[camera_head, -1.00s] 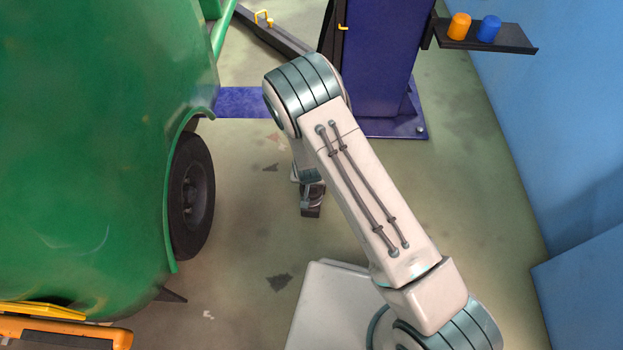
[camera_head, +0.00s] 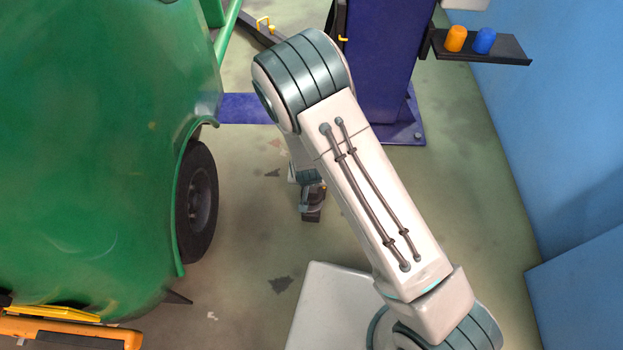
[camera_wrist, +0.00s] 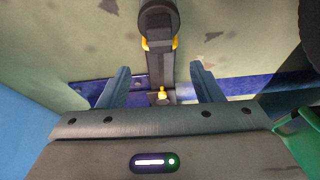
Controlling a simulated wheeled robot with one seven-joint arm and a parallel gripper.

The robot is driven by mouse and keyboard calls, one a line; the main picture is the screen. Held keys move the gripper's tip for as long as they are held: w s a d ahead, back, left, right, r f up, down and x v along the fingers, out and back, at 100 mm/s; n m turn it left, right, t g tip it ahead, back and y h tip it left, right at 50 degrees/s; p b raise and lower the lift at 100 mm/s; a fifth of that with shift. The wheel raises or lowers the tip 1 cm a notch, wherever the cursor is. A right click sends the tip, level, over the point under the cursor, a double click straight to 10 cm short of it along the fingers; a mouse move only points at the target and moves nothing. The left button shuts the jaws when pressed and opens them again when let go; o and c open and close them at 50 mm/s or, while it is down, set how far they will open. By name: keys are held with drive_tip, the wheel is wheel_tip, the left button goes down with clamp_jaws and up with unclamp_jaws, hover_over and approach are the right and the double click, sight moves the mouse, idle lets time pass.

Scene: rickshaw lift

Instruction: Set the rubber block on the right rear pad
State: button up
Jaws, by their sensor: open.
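In the wrist view my gripper (camera_wrist: 163,85) is open, its two blue-grey fingers wide apart with nothing held between them. Beyond them a dark lift arm (camera_wrist: 161,68) runs up the picture to a round dark pad (camera_wrist: 159,17), with yellow brackets at its sides. I cannot tell which pad this is. A small yellow piece (camera_wrist: 161,94) shows on the arm between the fingers. In the head view the end of my arm (camera_head: 312,205) hangs low over the floor, mostly behind my own links. I cannot make out the rubber block in either view.
The green rickshaw (camera_head: 90,130) with its black wheel (camera_head: 197,200) fills the left. A blue-purple lift post (camera_head: 375,60) stands at the back. A wall shelf (camera_head: 505,48) holds an orange cup (camera_head: 456,38) and a blue cup (camera_head: 484,40). Floor right of my arm is clear.

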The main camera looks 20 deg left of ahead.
drive_tip(key=d+r+m+g, duration=0.1)
drive_tip(key=d+r, duration=0.5)
drive_tip(key=r, duration=0.4)
drive_tip(key=d+r+g, duration=0.1)
drive_tip(key=d+r, duration=0.6)
drive_tip(key=r, duration=0.3)
drive_tip(key=s+d+r+g, duration=0.1)
drive_tip(key=s+d+r, duration=1.2)
drive_tip(key=s+d, duration=0.1)
drive_tip(key=shift+s+d+m+h, duration=0.25)
drive_tip(key=shift+d+m+h, duration=0.15)
drive_tip(key=shift+d, duration=0.45)
drive_tip(key=shift+r, duration=0.15)
